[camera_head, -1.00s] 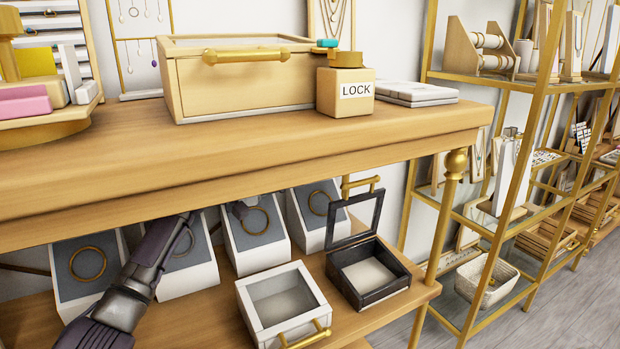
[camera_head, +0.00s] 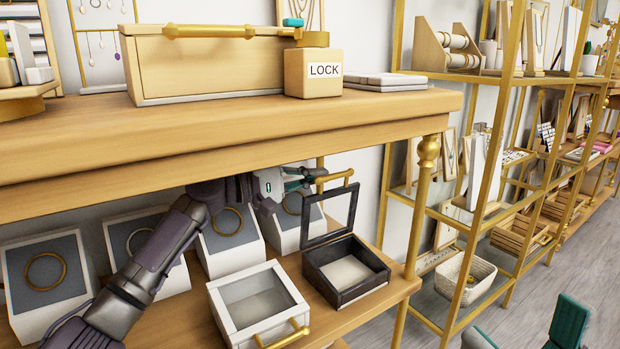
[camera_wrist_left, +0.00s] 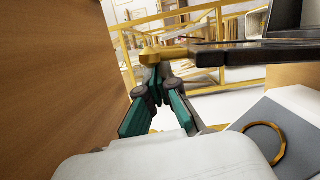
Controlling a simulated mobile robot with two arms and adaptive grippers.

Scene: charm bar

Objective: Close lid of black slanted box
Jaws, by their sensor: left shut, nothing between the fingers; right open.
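The black slanted box (camera_head: 346,290) sits on the lower shelf with its lid (camera_head: 333,222) raised upright and its inside showing empty. A gold handle (camera_head: 337,177) runs along the lid's top edge. My left gripper (camera_head: 312,178) is shut and empty beneath the upper shelf, right by this handle. In the left wrist view, the gripper's fingertips (camera_wrist_left: 153,70) are together close to the gold handle (camera_wrist_left: 166,52) and the dark lid edge (camera_wrist_left: 238,54); I cannot tell whether they touch. My right gripper (camera_head: 525,335) is open at the lower right, partly cut off.
A white box (camera_head: 225,311) with a gold handle stands left of the black box. White slanted displays (camera_head: 30,258) with gold rings line the shelf behind. The upper shelf (camera_head: 230,140) hangs over my left arm. A gold rack (camera_head: 490,180) stands right.

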